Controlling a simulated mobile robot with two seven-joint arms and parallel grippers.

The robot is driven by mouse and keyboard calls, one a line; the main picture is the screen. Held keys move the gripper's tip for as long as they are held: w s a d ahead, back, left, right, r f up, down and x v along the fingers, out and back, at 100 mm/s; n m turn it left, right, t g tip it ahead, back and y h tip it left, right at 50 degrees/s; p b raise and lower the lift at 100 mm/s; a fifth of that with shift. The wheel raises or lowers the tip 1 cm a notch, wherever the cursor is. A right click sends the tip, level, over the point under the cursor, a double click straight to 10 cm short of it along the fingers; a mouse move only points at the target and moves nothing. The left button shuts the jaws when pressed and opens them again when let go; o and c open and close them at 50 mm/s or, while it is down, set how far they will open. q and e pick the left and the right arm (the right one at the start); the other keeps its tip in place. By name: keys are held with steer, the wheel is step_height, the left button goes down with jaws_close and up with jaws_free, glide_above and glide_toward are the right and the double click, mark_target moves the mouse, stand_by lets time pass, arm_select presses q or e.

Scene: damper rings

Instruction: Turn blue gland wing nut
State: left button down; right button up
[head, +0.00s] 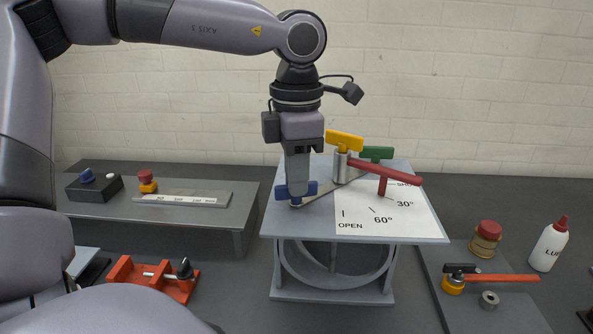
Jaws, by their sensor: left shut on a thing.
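The blue gland wing nut (311,187) sits on the left part of the grey damper stand's top plate (275,225), at the left end of a flat metal bar. My left gripper (296,190) points straight down over it and is shut on it. The gripper's fingers hide part of the nut. A yellow wing nut (344,141) tops a metal post, and a green wing nut (376,153) stands behind it to the right. My right gripper is not in view.
A red lever (385,171) crosses the plate above a white angle card (390,215). A grey bench (240,210) at left holds a black box with a blue knob. A red clamp (165,275) lies front left. A jar (485,240), bottle (550,243) and red-handled tool (500,278) are at right.

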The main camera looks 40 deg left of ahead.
arm_select(q)
steer(key=c, duration=1.2)
jaws_free()
steer(key=shift+r, duration=0.1)
steer(key=shift+o, duration=0.2)
steer(key=shift+r, duration=0.1)
steer(key=shift+r+p, duration=0.65)
steer(key=shift+r, duration=0.25)
steer(key=shift+r, duration=3)
